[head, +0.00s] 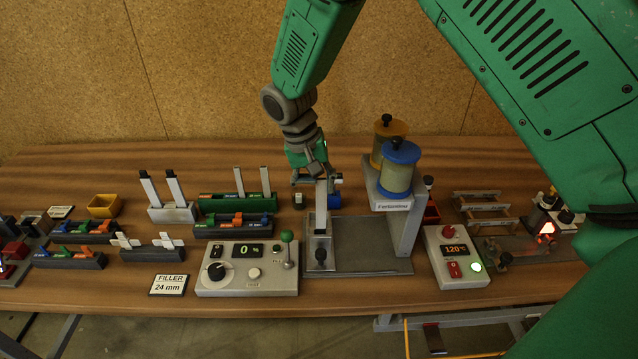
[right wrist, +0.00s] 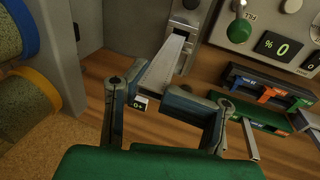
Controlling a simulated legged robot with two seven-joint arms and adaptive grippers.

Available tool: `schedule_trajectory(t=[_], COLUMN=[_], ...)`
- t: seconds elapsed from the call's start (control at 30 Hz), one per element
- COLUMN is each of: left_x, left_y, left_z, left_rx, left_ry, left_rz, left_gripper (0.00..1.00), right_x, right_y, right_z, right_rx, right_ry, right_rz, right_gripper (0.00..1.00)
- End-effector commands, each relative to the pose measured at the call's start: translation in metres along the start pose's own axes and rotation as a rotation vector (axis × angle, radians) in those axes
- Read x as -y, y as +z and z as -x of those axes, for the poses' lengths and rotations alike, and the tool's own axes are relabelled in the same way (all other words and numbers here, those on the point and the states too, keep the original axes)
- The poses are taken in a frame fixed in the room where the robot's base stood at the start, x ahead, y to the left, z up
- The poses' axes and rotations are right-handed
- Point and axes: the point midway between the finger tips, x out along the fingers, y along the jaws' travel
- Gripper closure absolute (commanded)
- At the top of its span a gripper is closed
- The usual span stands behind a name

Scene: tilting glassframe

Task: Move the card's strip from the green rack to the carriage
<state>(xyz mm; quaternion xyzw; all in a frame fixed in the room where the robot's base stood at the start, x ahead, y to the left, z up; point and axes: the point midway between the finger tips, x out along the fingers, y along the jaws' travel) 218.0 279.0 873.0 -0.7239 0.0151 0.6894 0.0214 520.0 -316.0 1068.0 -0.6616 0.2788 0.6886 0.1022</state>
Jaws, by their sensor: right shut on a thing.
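My right gripper (head: 318,178) is above the carriage (head: 321,250), a grey upright holder on a dark plate. It is shut on a pale, dark-topped strip (head: 321,193), held near its top. In the right wrist view the gripper (right wrist: 146,95) closes around the strip (right wrist: 166,60), whose far end meets the carriage's slot (right wrist: 186,35). I cannot tell whether that end is seated. The green rack (head: 237,203) stands left of the gripper with two upright strips. The card (head: 168,285) reads "FILLER 24 mm". My left gripper is not in view.
A grey stand with the blue-lidded Fertomino jar (head: 398,170) rises close right of the gripper. A control box (head: 247,270) showing 0 % stands left of the carriage, and a second box (head: 455,258) stands right. Other racks fill the left side.

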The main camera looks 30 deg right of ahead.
Motion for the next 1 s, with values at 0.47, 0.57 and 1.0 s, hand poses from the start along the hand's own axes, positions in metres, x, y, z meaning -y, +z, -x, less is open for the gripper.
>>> schedule_trajectory(t=[0.47, 0.57, 1.0], left_x=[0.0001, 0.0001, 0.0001], left_y=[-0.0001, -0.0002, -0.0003], left_z=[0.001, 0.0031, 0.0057], left_rx=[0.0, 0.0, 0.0], left_ry=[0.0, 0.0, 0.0], left_rz=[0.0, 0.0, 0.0], left_gripper=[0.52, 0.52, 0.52], right_x=[-0.0005, -0.0017, -0.0031], right_y=[-0.0002, -0.0004, -0.0006], right_z=[0.0003, 0.0005, -0.0007], right_rx=[0.001, 0.001, 0.0], right_ry=[0.0, 0.0, 0.0], right_rz=[0.0, 0.0, 0.0], right_gripper=[1.0, 1.0, 1.0])
